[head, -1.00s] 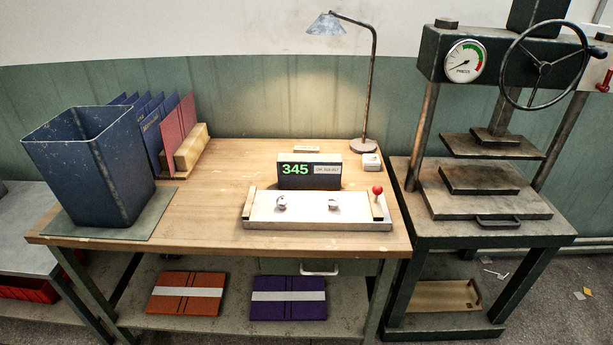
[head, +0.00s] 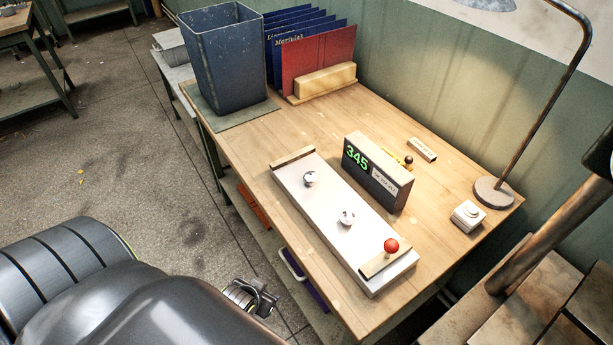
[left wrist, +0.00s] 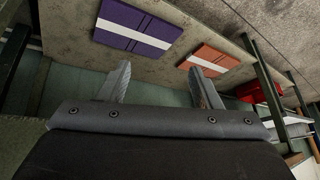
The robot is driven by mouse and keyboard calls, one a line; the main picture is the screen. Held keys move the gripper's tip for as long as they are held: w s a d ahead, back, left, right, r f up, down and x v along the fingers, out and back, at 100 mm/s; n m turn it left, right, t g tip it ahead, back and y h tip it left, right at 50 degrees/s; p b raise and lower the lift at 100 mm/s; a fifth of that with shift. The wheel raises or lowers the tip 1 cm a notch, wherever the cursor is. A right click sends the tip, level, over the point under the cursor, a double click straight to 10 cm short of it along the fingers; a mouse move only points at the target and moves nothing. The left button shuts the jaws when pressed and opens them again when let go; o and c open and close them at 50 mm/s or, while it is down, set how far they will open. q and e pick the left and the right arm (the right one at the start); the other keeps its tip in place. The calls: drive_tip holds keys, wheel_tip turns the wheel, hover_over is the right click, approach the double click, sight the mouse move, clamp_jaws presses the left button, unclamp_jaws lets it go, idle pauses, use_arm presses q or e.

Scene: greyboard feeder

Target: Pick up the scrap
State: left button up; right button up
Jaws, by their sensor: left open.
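Small yellow specks (head: 81,172) lie on the grey floor at the left of the head view; they are too small to tell if they are the scrap. No other clear scrap shows. My left gripper (left wrist: 160,80) is open in the left wrist view, with nothing between its fingers. It is near the bench's lower shelf, where a purple cover (left wrist: 138,27) and an orange cover (left wrist: 210,60) lie, each with a pale band. In the head view my left arm fills the bottom left. My right gripper is not in view.
A blue bin (head: 226,65) stands on a mat at the bench's far end, beside upright covers (head: 318,60). A white fixture (head: 335,215) with a red knob, a display (head: 377,173), a white button box (head: 467,216) and a lamp (head: 545,90) occupy the bench. The floor at left is largely open.

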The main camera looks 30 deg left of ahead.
use_arm(q)
drive_tip(key=w+r+t, duration=0.2)
drive_tip(key=r, duration=0.7)
drive_tip(key=w+r+t, duration=0.1)
drive_tip(key=w+r, duration=0.1)
drive_tip(key=r, duration=0.7)
drive_tip(key=n+t, duration=0.1)
drive_tip(key=t, duration=0.4)
approach(308, 180)
drive_tip(key=w, duration=0.1)
drive_tip(key=w+f+p, duration=0.1)
drive_tip(key=w+p, duration=0.1)
drive_tip(key=shift+w+a+f+y, duration=0.15)
drive_tip(key=shift+a+f+y, duration=0.1)
drive_tip(key=shift+a+y, duration=0.15)
drive_tip(key=shift+w+f, duration=0.2)
drive_tip(key=shift+w, duration=0.8)
drive_tip(key=shift+p+x, duration=0.45)
drive_tip(key=shift+x, duration=1.7)
drive_tip(key=shift+d, duration=0.15)
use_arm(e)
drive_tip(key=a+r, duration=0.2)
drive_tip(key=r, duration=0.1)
use_arm(q)
drive_tip(key=shift+c, duration=0.3)
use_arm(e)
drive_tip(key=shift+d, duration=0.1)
